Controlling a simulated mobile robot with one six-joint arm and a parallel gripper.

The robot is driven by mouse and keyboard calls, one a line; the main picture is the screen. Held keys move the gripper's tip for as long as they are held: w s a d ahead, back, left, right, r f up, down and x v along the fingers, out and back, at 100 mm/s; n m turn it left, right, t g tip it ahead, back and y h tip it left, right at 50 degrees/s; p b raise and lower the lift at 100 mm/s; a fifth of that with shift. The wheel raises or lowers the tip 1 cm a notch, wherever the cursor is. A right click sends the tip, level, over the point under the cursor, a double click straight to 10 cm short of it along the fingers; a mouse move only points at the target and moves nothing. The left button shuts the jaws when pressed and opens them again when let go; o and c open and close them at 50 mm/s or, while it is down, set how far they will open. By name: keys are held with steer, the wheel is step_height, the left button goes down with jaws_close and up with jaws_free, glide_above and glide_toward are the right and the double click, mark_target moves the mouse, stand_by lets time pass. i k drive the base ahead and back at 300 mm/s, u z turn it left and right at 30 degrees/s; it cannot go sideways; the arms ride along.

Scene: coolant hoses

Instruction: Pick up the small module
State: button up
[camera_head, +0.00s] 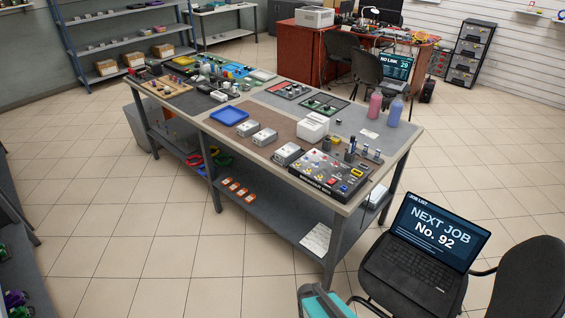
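Three silver-grey box-shaped modules stand in a row on the brown mat (222,137) along the near side of the long workbench. The left module (248,128) and the middle module (264,137) look smaller than the right module (287,153). I cannot tell for sure which one is the small module. The right one stands close to a black panel board (328,175) with coloured parts. My gripper is not in view.
A blue tray (229,116) and a white box (313,127) share the bench (400,140). Pink (375,105) and blue (394,112) bottles stand at its right end. A chair with a laptop (425,245) stands at lower right. Tiled floor (150,235) is open at lower left.

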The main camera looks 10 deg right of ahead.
mark_target(285, 154)
steer(key=u, duration=0.4)
steer(key=k, duration=1.1)
steer(key=u, duration=0.35)
steer(key=i, duration=1.35)
steer(key=u, duration=0.6)
steer(key=i, duration=0.6)
steer(key=u, duration=0.35)
